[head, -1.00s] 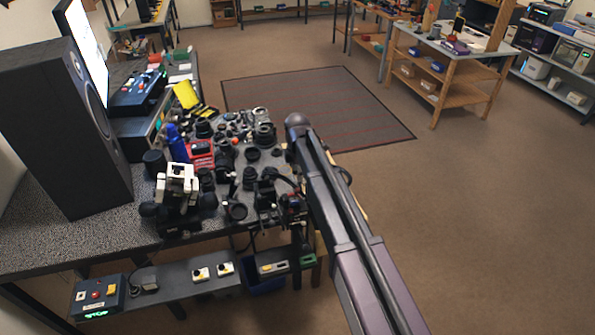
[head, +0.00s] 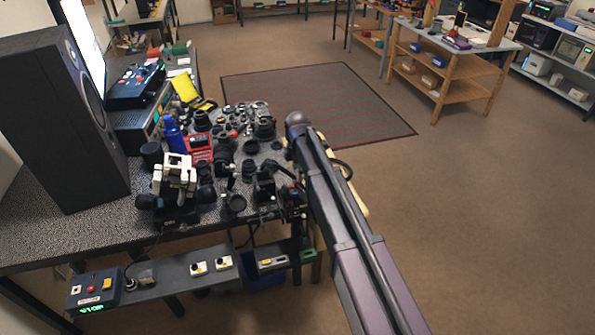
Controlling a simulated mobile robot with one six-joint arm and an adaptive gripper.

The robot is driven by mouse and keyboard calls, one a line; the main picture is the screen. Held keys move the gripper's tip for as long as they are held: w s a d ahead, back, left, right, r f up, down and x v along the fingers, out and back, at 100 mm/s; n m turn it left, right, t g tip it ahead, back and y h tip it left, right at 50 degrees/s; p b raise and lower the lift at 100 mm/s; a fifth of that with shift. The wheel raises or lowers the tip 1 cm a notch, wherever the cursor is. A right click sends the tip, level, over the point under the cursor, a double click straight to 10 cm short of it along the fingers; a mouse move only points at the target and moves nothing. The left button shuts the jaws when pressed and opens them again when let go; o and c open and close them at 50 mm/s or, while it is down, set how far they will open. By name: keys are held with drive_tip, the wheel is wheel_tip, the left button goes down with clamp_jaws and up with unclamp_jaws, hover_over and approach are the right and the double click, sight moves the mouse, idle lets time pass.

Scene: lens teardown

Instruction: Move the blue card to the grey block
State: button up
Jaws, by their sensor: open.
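My gripper (head: 268,191) is a small dark shape at the front right of the cluttered bench (head: 95,228), beside my arm. It appears open, and I see nothing held in it. Its fingertips are hard to pick out against the black parts behind. I cannot make out a blue card or a grey block among the crowded small parts; either may be hidden or too small to tell.
Black lens parts crowd the bench around a white-and-black device (head: 174,176), a blue bottle (head: 174,136), a red box (head: 199,148) and a yellow piece (head: 185,89). A tall black speaker (head: 62,120) stands at left. Open floor lies to the right.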

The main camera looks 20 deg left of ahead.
sight(298, 193)
drive_tip(key=shift+f+b, duration=4.85)
drive_tip(key=shift+f, duration=0.3)
clamp_jaws()
drive_tip(key=shift+r+p, duration=1.15)
drive_tip(key=shift+r+p, duration=1.75)
drive_tip(key=shift+r+p, duration=0.3)
drive_tip(key=shift+p, duration=0.05)
